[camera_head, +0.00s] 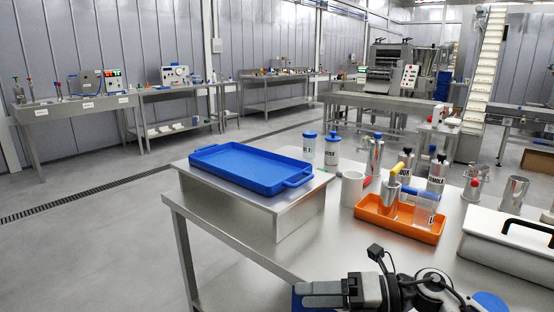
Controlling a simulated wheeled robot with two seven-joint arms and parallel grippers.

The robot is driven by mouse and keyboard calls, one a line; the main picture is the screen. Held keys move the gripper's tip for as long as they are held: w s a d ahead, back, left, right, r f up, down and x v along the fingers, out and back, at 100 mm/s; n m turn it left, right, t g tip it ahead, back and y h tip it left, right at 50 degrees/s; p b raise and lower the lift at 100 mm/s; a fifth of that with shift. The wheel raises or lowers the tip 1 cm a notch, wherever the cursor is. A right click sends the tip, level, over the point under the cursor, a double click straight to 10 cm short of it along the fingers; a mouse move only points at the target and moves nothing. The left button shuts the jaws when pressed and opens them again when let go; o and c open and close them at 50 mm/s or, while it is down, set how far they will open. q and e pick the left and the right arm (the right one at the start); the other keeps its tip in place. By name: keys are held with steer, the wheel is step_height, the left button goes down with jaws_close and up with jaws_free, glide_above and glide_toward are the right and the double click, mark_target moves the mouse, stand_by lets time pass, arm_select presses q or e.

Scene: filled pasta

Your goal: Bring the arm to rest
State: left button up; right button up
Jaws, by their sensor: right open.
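My right gripper (303,294) is at the bottom edge of the head view, by the front edge of the steel table (250,250), pointing left. It is open, and no object shows between its fingers, though its lower part is cut off by the picture edge. A blue patch shows under its fingers; I cannot tell what it is. My right arm (400,293) reaches in from the lower right. My left gripper is not in view.
A blue tray (250,172) sits on a raised steel stand (300,212). An orange tray (400,228) holds metal and clear containers. A white box (500,240) with a black handle stands at right. Several bottles and cylinders stand behind. The table front is clear.

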steer(key=s+d+f+n+t+h, duration=0.2)
steer(key=s+f+n+t+h, duration=0.1)
steer(key=n, duration=0.8)
steer(key=s+d+f+n+t+h+p, duration=0.1)
steer(key=s+f+n+h, duration=0.4)
steer(key=n, duration=0.6)
steer(key=s+d+f+n+t+h+p, duration=0.1)
steer(key=s+d+f+n+t+h, duration=0.3)
steer(key=s+f+n, duration=0.3)
steer(key=s+n, duration=0.2)
steer(key=n, duration=0.3)
steer(key=shift+s+t, duration=0.15)
steer(key=shift+t, duration=0.15)
